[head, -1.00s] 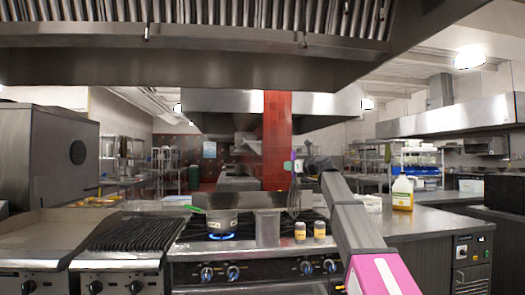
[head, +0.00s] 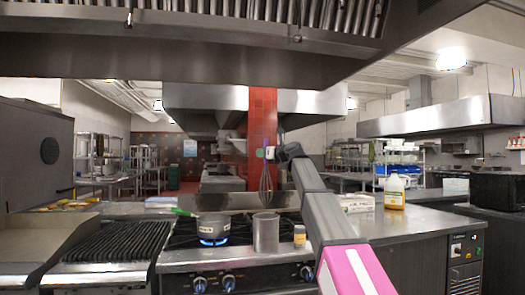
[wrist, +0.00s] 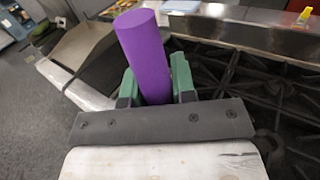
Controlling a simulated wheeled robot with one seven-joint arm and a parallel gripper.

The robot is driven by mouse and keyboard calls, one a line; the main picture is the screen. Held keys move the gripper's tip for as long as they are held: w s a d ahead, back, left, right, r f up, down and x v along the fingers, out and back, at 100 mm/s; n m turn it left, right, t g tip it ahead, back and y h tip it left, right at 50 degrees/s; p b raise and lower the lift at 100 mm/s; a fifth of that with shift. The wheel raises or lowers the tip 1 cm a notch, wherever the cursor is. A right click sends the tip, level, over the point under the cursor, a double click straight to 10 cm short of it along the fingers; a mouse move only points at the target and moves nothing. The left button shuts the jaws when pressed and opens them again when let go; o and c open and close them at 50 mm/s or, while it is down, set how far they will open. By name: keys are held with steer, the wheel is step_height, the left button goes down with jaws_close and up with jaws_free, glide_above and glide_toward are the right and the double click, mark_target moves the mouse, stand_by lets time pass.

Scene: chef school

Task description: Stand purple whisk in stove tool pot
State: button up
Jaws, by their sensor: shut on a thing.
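The purple whisk shows its purple handle (head: 260,153) at the top and its wire loops (head: 265,178) hanging downward in the head view. My gripper (head: 270,153) is shut on the handle. In the wrist view the thick purple handle (wrist: 147,55) sits between the green finger pads of my gripper (wrist: 155,88); the wires are hidden there. The stove tool pot, a plain grey metal cylinder (head: 266,234), stands upright on the stove's front ledge. The wires appear above its rim in the picture, apart from it; their depth relative to the pot is unclear.
A saucepan (head: 212,226) with a green handle sits over a lit blue flame left of the pot. A yellow-labelled jar (head: 299,236) stands just right of it. A ribbed grill (head: 112,238) lies left, and a yellow jug (head: 394,192) stands on the right counter.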

mark_target(263, 192)
steer(key=shift+f, duration=8.6)
steer(key=o, duration=1)
